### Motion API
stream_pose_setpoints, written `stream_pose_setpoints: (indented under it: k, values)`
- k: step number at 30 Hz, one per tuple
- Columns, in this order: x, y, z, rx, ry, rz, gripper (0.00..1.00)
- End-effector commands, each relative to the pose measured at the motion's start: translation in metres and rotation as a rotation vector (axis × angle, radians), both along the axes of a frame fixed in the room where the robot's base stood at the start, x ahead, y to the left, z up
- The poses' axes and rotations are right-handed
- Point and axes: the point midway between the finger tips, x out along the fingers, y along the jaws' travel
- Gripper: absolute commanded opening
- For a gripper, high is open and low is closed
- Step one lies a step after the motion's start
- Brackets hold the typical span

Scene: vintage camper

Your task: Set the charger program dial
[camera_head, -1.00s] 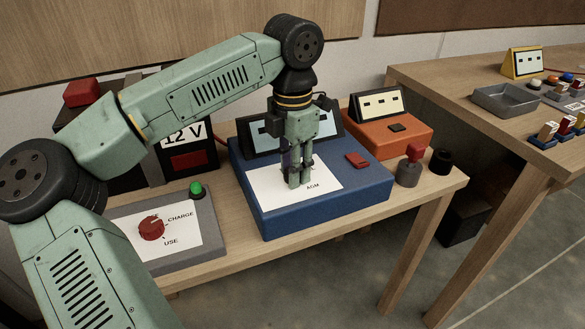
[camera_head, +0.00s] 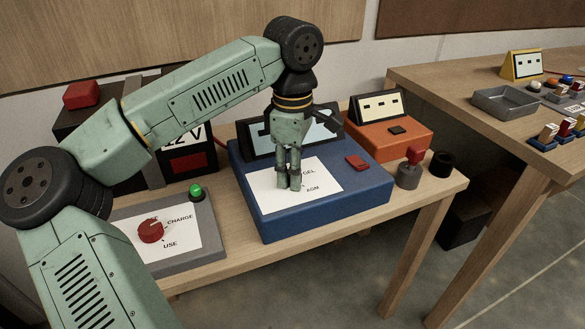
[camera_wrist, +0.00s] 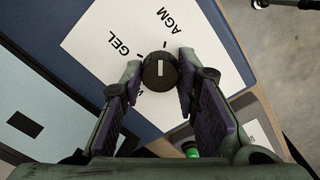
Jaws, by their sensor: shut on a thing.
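The charger (camera_head: 330,215) is a blue box with a white label plate (camera_head: 265,198) on top. In the wrist view its program dial (camera_wrist: 160,75) is a round black knob with a white pointer line running roughly up and down the picture. The words GEL (camera_wrist: 125,43) and AGM (camera_wrist: 171,19) are printed around it; a third label is mostly hidden behind the left finger. My gripper (camera_head: 289,188) points down over the plate. In the wrist view its fingertips (camera_wrist: 160,78) are closed on both sides of the dial. In the head view the fingers hide the dial.
A grey panel with a red CHARGE/USE knob (camera_head: 150,230) and green button (camera_head: 196,192) stands left. An orange box (camera_head: 388,140) stands right.

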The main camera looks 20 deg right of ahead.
Motion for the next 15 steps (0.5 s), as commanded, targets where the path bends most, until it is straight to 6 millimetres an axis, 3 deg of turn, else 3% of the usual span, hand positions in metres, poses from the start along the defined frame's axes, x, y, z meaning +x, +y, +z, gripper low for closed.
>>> stream_pose_setpoints:
  k: [15]
  values:
    - [-0.0008, -0.0007, 0.0000, -0.002, 0.001, -0.187, 0.01]
